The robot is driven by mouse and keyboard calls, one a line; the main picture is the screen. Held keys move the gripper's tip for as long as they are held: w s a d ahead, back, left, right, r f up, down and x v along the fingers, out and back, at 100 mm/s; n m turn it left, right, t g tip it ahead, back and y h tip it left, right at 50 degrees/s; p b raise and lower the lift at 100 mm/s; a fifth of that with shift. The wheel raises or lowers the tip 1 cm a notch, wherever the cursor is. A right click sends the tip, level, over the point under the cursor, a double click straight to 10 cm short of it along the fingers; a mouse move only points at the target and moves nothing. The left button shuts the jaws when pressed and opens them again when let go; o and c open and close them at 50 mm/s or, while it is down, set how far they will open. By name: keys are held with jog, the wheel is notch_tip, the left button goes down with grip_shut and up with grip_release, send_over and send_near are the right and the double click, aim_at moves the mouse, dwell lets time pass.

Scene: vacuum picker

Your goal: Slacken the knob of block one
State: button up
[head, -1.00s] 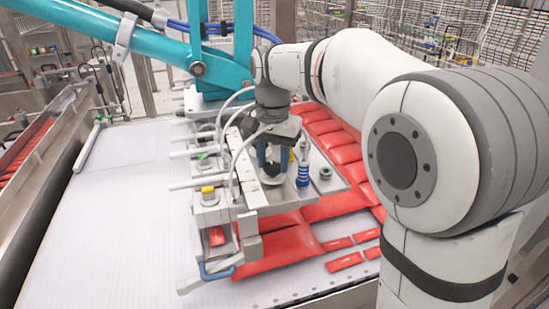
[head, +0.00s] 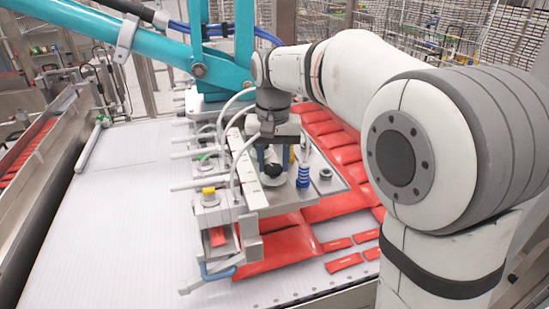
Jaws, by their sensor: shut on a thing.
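My gripper (head: 272,162) points down over the grey plate of the picker head, in the middle of the head view. Its blue fingers are shut on a dark round knob (head: 272,170), which shows between them. The block under the knob is largely hidden by my gripper and the parts around it, and I cannot read any number on it. The metal picker head (head: 255,200) hangs from a teal arm (head: 150,42).
A blue and white bellows cup (head: 303,176) and a dark ring (head: 325,174) are close to my gripper's right. White hoses and a yellow-capped fitting (head: 208,192) are to its left. Red packs (head: 275,245) lie below on the white belt (head: 110,220), whose left part is clear.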

jog(key=n, duration=0.4)
jog(key=shift+n+p, duration=0.3)
jog(key=n, duration=0.5)
jog(key=n+p, duration=0.1)
jog(key=n, duration=0.4)
jog(key=shift+n, duration=0.4)
jog(key=n, duration=0.4)
jog(key=shift+n, duration=0.3)
jog(key=shift+r, duration=0.1)
jog(key=o, duration=1)
